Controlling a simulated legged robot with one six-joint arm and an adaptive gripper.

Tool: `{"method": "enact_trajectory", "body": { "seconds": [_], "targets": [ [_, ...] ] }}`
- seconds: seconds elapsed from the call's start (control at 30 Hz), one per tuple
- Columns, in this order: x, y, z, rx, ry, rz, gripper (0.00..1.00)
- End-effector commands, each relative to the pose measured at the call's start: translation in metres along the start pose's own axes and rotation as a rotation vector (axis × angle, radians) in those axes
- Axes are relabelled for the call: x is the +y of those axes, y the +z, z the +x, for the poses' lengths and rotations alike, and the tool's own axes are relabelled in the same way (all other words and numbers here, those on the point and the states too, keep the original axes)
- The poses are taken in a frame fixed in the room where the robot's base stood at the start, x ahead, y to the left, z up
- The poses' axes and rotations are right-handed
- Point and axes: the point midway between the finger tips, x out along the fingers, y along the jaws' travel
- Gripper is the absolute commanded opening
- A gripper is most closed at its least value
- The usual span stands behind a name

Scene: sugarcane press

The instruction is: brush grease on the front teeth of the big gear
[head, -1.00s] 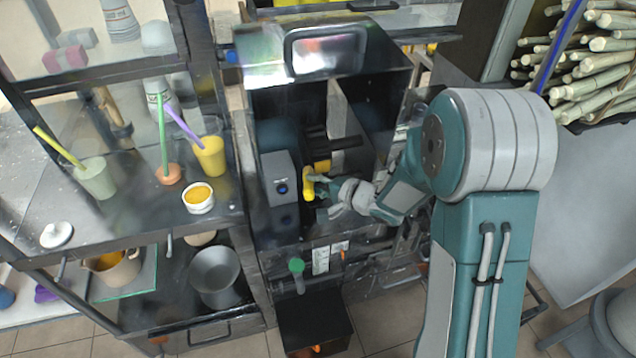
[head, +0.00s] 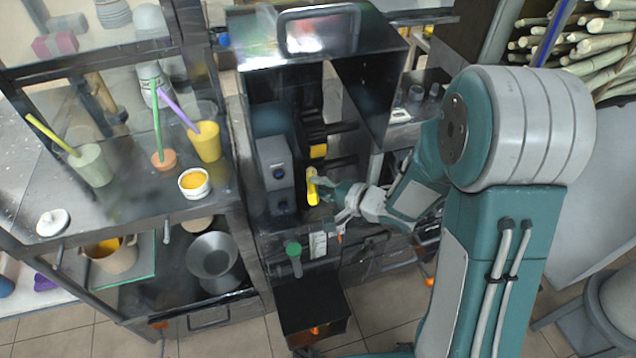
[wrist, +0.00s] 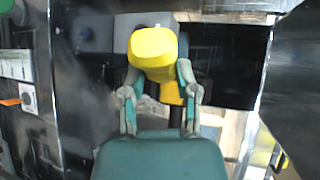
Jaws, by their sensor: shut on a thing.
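My gripper (head: 318,187) is shut on a yellow thing (head: 312,184) in front of the press's open front. In the wrist view the same yellow thing (wrist: 153,50) is a thick, rounded block between the fingertips (wrist: 160,88). It may be the brush handle; no bristles show. Behind it, inside the dark press housing (head: 372,95), are dark rollers or shafts with a yellow part (head: 318,151). I cannot clearly make out the big gear or its teeth; the gripper and shadow cover part of the inside.
A grey box with a blue button (head: 278,172) is just left of the gripper. A shelf at left holds a white cup of orange stuff (head: 194,183) and cups with sticks. Cane (head: 600,50) lies at the upper right.

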Motion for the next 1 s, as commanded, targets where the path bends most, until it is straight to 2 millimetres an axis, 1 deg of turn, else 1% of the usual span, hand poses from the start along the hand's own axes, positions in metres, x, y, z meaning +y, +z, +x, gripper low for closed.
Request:
{"method": "enact_trajectory", "body": {
  "seconds": [0.2,0.57,1.0],
  "targets": [
    [0.001,0.002,-0.002,0.0,0.001,0.0,0.0],
    [0.008,0.018,-0.022,0.0,0.0,0.0,0.0],
    [0.008,0.018,-0.022,0.0,0.0,0.0,0.0]
  ]
}}
